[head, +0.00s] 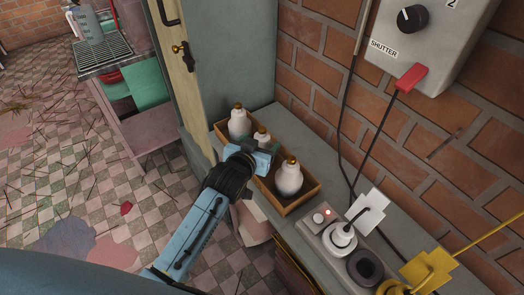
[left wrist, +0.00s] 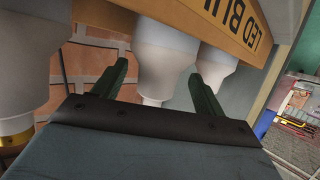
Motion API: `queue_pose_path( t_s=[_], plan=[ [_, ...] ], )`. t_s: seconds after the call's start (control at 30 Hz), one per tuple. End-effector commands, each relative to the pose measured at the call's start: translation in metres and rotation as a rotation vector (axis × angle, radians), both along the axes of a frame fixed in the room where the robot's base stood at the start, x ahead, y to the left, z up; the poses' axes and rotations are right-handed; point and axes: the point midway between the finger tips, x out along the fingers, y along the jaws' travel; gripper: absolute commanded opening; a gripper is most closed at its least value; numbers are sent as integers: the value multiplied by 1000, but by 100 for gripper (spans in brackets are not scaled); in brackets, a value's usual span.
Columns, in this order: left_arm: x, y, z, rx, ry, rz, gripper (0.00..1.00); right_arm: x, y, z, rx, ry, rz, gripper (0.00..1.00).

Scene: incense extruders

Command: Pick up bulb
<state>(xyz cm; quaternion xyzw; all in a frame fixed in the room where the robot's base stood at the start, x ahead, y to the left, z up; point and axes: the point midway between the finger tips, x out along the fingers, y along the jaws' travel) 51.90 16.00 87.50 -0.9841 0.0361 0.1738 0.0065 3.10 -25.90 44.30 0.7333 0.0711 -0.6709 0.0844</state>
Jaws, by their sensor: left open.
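A brown open box (head: 303,207) on the grey ledge holds three white bulbs with brass-coloured bases pointing up. One bulb (head: 239,123) is at the far end, the middle bulb (head: 261,136) is partly hidden by my gripper, and one bulb (head: 289,180) is at the near end. My left gripper (head: 264,157) is open over the box. In the left wrist view its fingers (left wrist: 160,88) stand either side of the middle bulb (left wrist: 163,65), with gaps showing. The box's side (left wrist: 225,22) carries black lettering there. My right gripper is not in view.
A grey panel (head: 312,231) with round fittings and a red light lies on the ledge near the box. White and yellow pieces with cables are beside it. A brick wall (head: 330,75) and a control box (head: 440,45) stand to the right; a greenish cabinet (head: 232,55) is behind.

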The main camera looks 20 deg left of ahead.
Motion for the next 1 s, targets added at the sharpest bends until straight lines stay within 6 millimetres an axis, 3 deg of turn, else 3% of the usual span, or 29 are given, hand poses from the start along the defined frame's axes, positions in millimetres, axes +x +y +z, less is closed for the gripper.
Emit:
queue_pose_path(
  t_s=[0.2,0.5,0.83,1.0],
  plan=[
    [26,-4,-13,0,-1,-1,72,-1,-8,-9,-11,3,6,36],
    [31,-5,-13,0,0,-1,72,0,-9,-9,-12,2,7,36],
    [30,-4,-14,0,1,0,30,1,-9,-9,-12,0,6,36],
    [30,-4,-15,0,3,0,27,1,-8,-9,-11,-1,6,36]
  ],
)
